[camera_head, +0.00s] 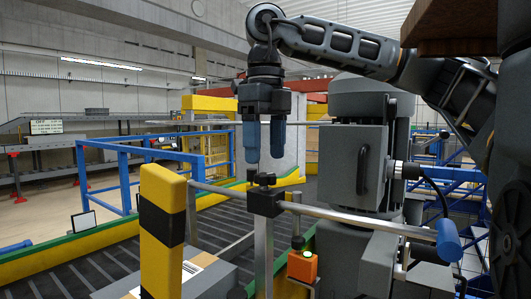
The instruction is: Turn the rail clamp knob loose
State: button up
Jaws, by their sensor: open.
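The rail clamp knob (264,179) is a small black knob on top of a black clamp block (265,202). The block sits where a grey vertical post meets the metal guide rail. My gripper (263,160) points straight down just above the knob. Its two blue fingers are apart, with a gap between them, and nothing shows in the gap. The fingertips appear slightly above the knob; whether they touch it cannot be told from this view.
A yellow and black post (162,215) stands left of the clamp. A metal rail with a blue end cap (448,240) runs right. An orange sensor box (302,267) sits below. A grey motor cabinet (352,168) stands close behind on the right. A carton (190,275) lies on the roller conveyor.

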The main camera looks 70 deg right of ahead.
aim_at(266, 174)
jog(key=shift+r+p, duration=0.8)
jog(key=shift+r, duration=1.2)
